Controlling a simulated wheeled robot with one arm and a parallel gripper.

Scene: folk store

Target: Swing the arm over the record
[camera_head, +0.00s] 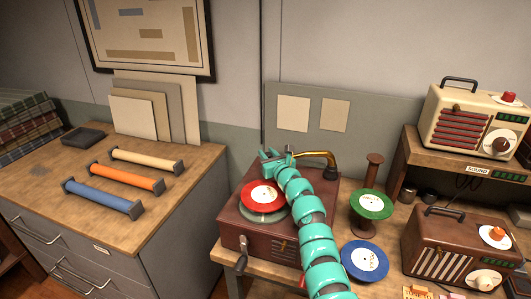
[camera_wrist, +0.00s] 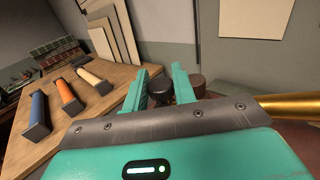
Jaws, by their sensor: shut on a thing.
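The record player (camera_head: 258,232) is a dark red-brown box with a crank at its front. A red record (camera_head: 263,195) with a white label lies on its turntable. The brass arm (camera_head: 318,155) curves from the player's back right corner toward my teal gripper (camera_head: 274,157), behind the record. In the wrist view my gripper (camera_wrist: 162,88) has its fingers around a dark round piece (camera_wrist: 160,89), seemingly the arm's end. The brass tube (camera_wrist: 291,105) runs off to the right there. The exact contact is partly hidden behind my wrist.
A green record (camera_head: 371,205) sits on a spindle stand and a blue record (camera_head: 364,262) lies right of the player. Two radios (camera_head: 470,119) (camera_head: 459,246) stand farther right. Blue, orange and cream rollers (camera_head: 126,177) lie on the left cabinet. A wall rises close behind.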

